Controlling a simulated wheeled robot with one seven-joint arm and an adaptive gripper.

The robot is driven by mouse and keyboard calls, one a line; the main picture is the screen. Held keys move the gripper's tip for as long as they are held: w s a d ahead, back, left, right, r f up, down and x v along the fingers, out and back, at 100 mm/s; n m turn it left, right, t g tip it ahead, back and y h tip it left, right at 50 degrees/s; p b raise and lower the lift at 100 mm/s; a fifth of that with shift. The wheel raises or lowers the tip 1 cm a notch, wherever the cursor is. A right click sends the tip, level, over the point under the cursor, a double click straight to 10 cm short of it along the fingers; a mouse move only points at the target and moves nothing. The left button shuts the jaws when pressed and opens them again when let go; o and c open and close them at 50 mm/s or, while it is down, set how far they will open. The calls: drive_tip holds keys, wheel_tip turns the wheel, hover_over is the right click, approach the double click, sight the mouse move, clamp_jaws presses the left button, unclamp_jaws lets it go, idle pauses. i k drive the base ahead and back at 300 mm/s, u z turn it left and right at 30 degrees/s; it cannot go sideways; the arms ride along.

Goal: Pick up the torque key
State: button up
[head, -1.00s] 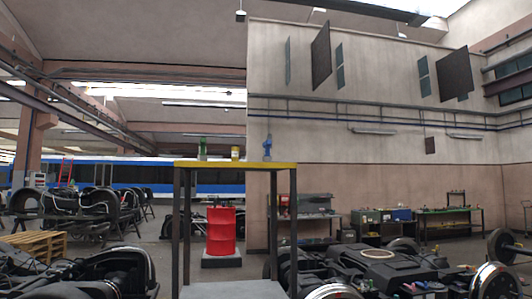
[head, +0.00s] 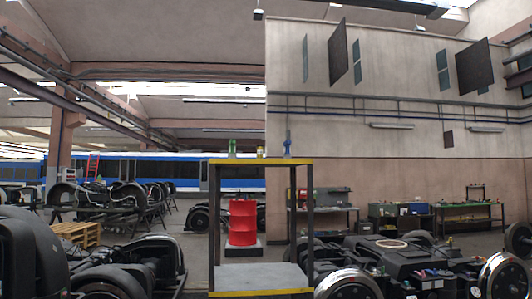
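I cannot make out a torque key for certain. A tall stand with a yellow-edged top (head: 260,162) and dark legs is near the middle of the head view. On its top are a small green item (head: 232,148), a small yellow item (head: 260,152) and a blue upright item (head: 287,148) near the right end. They are too small to identify surely. My gripper is not in view.
The stand has a grey lower shelf (head: 262,277). A red drum (head: 243,222) stands behind it. Dark bogies lie at left (head: 125,260) and right (head: 400,262). Workbenches (head: 468,215) line the back wall, and a wooden pallet (head: 77,232) lies at left.

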sight(287, 155)
drive_tip(key=u, duration=0.9)
drive_tip(key=i, duration=2.75)
drive_tip(key=z, duration=0.75)
